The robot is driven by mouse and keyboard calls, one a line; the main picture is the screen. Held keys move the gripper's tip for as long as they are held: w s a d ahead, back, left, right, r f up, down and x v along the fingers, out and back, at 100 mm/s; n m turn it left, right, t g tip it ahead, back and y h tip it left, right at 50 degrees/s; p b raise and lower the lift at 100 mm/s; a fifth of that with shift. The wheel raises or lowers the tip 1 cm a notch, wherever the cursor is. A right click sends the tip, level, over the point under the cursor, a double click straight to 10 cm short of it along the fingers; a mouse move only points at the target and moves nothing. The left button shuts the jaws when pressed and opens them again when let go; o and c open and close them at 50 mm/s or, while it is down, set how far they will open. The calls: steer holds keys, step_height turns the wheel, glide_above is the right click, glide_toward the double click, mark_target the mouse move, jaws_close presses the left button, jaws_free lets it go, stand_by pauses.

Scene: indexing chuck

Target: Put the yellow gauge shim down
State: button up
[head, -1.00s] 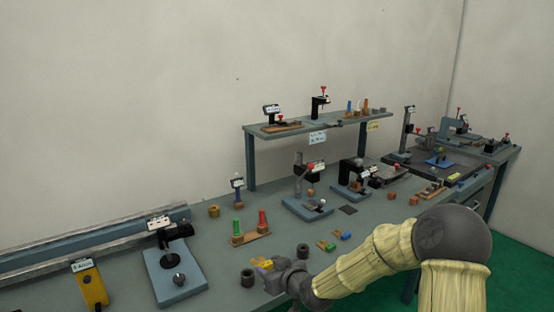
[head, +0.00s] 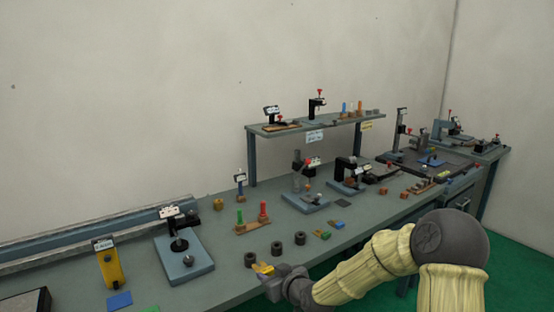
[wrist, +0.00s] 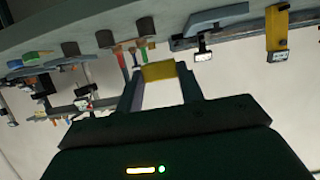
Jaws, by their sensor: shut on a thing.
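The yellow gauge shim (wrist: 158,71) is a small flat yellow piece. In the wrist view it sits between the two fingertips of my gripper (wrist: 160,80), which is shut on it. In the head view the shim (head: 262,268) shows at the tip of my gripper (head: 266,273), near the bench's front edge and in front of the dark round collars. Its height above the bench (head: 228,284) is hard to tell.
Three dark collars (head: 276,248) stand in a row behind my gripper. Green (head: 320,234) and blue (head: 338,225) pieces lie to the right. A blue-based gauge stand (head: 184,262) is to the left. Bare bench lies between that stand and the collars.

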steer(key=s+d+f+m+t+h+p, duration=0.1)
steer(key=s+d+f+m+h+p, duration=0.2)
steer(key=d+f, duration=0.4)
steer(key=s+d+f+m+t+h+p, duration=0.1)
steer(key=s+d+f+m+h+p, duration=0.2)
steer(key=d+f, duration=0.4)
steer(key=s+d+h, duration=0.1)
steer(key=d, duration=0.2)
steer(key=shift+s+f+m, duration=0.2)
steer(key=shift+f+m, duration=0.05)
steer(key=shift+m, duration=0.05)
steer(key=s+f, duration=0.4)
steer(key=f, duration=0.1)
steer(key=shift+s+f, duration=0.15)
steer(key=shift+f, duration=0.1)
stand_by(0.3)
stand_by(0.6)
